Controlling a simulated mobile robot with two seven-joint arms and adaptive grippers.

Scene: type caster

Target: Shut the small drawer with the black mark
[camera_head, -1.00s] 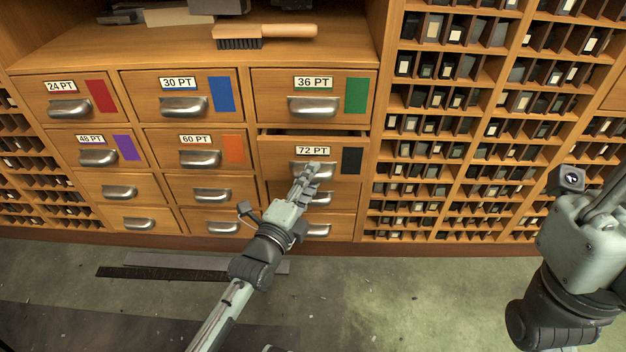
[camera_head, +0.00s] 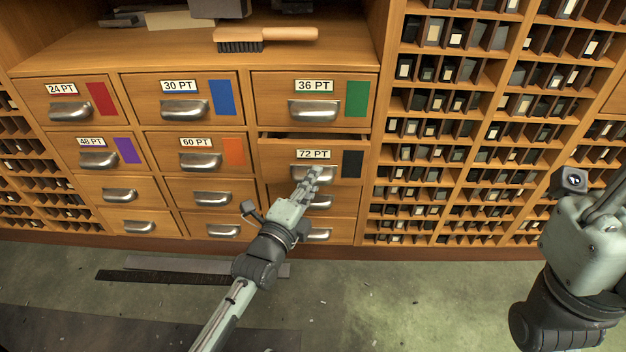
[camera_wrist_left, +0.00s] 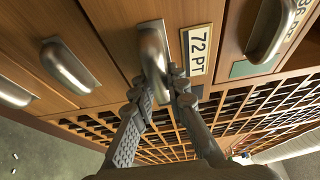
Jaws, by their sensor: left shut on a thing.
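The small drawer labelled 72 PT (camera_head: 275,160) carries a black mark (camera_head: 352,164) at its right. It stands slightly out, with a dark gap along its top edge below the 36 PT drawer. My left gripper (camera_head: 313,174) is shut on its metal cup handle (camera_wrist_left: 152,45). In the left wrist view the two fingers (camera_wrist_left: 166,92) meet at the handle, beside the 72 PT label (camera_wrist_left: 197,52). My right gripper (camera_head: 604,205) is partly in view at the right edge, away from the drawers, and its fingertips are cut off.
Other labelled drawers, such as 36 PT (camera_head: 262,98) and 60 PT (camera_head: 160,157), look closed around it. A brush (camera_head: 265,36) lies on the shelf above. Compartment racks (camera_head: 440,130) fill the right. Dark flat strips (camera_head: 160,276) lie on the floor.

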